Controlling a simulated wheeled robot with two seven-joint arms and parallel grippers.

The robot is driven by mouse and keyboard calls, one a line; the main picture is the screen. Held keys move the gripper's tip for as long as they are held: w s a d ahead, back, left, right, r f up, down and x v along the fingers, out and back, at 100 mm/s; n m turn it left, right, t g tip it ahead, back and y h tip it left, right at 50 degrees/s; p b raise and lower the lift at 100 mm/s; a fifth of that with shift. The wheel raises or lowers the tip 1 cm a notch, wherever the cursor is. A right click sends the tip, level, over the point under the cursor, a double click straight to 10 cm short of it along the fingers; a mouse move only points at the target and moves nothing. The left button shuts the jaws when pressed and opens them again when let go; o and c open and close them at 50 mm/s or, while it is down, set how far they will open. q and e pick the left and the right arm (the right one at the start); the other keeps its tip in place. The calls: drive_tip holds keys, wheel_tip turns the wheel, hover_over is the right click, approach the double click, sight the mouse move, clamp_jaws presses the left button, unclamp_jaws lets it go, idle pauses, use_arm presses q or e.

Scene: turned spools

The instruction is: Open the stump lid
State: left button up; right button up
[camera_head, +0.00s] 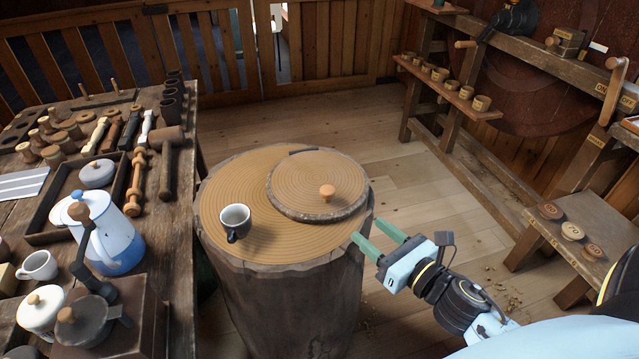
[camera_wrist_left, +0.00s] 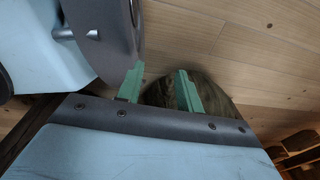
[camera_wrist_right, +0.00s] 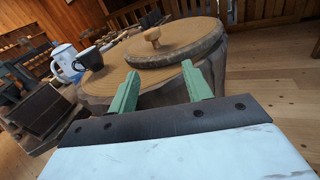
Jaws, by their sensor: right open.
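The stump (camera_head: 290,300) is a wide upright log with a ringed wooden top. Its round lid (camera_head: 300,180) has a bark edge and a small knob (camera_head: 327,192), and lies flat on the back right of the top. The lid (camera_wrist_right: 180,45) and knob (camera_wrist_right: 152,37) also show in the right wrist view, beyond the fingers. My right gripper (camera_head: 370,238) is open and empty, just off the right side of the stump, apart from the lid.
A dark cup (camera_head: 235,222) stands on the stump top, left of the lid. A crowded workbench (camera_head: 185,130) with tools, a blue-white pot (camera_head: 115,240) and a grinder (camera_head: 100,320) is at left. A shelf (camera_head: 450,90) and a low stool (camera_head: 590,215) stand at right. Floor behind the stump is clear.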

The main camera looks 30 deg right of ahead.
sight(333, 195)
drive_tip(key=shift+n, duration=0.7)
drive_tip(key=w+a, duration=0.1)
drive_tip(key=w, duration=0.3)
drive_tip(key=w+r, duration=0.1)
drive_tip(key=w, duration=0.4)
drive_tip(key=w+a+r, duration=0.1)
drive_tip(key=w, duration=0.3)
drive_tip(key=shift+w+a, duration=0.2)
drive_tip(key=shift+a, duration=0.1)
drive_tip(key=shift+p, duration=0.3)
clamp_jaws()
